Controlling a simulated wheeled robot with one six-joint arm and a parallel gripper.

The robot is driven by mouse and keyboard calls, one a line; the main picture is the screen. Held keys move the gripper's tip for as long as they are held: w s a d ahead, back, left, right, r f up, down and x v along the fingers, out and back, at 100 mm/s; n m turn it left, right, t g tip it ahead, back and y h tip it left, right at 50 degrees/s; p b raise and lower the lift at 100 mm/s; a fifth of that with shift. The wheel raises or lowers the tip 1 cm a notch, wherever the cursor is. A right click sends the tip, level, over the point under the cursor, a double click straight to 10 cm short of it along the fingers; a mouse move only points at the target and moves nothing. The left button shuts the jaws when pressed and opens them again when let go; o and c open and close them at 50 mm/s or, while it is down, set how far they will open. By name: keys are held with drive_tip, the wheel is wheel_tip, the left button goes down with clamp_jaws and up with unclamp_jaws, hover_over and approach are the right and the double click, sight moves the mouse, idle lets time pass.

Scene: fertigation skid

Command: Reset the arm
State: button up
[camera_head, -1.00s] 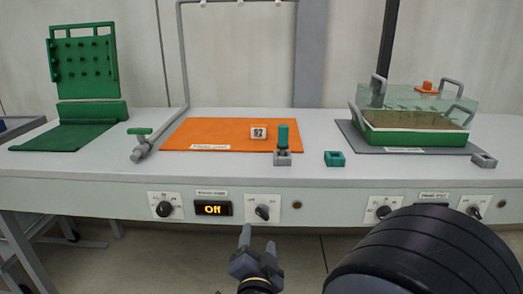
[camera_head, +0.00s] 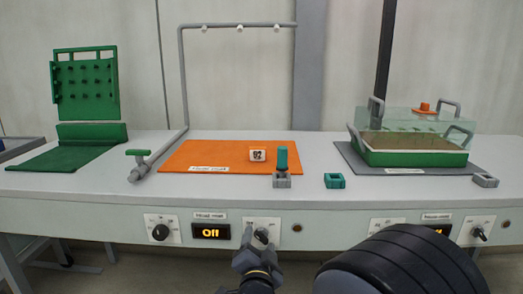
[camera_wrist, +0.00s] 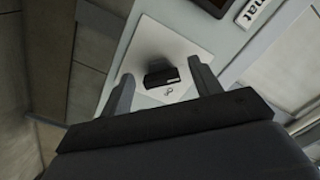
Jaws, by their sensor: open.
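My gripper (camera_head: 257,238) is open in front of the cabinet's front panel, at the small white plate with a dark knob (camera_head: 262,235). In the head view the gripper hides the lower part of that plate. In the wrist view the dark knob (camera_wrist: 162,72) shows between the two spread fingers of my gripper (camera_wrist: 163,86), with gaps on both sides. Nothing is held. Whether a fingertip touches the plate I cannot tell.
An "Off" display (camera_head: 211,231) and another knob (camera_head: 160,232) are left of the gripper.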

drive_tip(key=s+p, duration=0.2)
drive_tip(key=s, duration=0.9)
drive_tip(key=w+b, duration=0.2)
drive_tip(key=w, duration=0.9)
drive_tip(key=shift+d+f, duration=0.1)
drive_tip(key=shift+f, duration=0.05)
drive_tip(key=shift+w, duration=0.15)
drive_tip(key=m+b, duration=0.1)
drive_tip(key=m, duration=0.3)
drive_tip(key=shift+r, duration=0.2)
drive_tip(key=m, duration=0.4)
drive_tip(key=shift+r+m, duration=0.15)
drive_tip(key=shift+m, duration=0.25)
drive_tip(key=m, duration=0.4)
drive_tip(key=shift+r+m+p, duration=0.2)
drive_tip(key=shift+m+p, duration=1.15)
drive_tip(key=shift+m, duration=1.15)
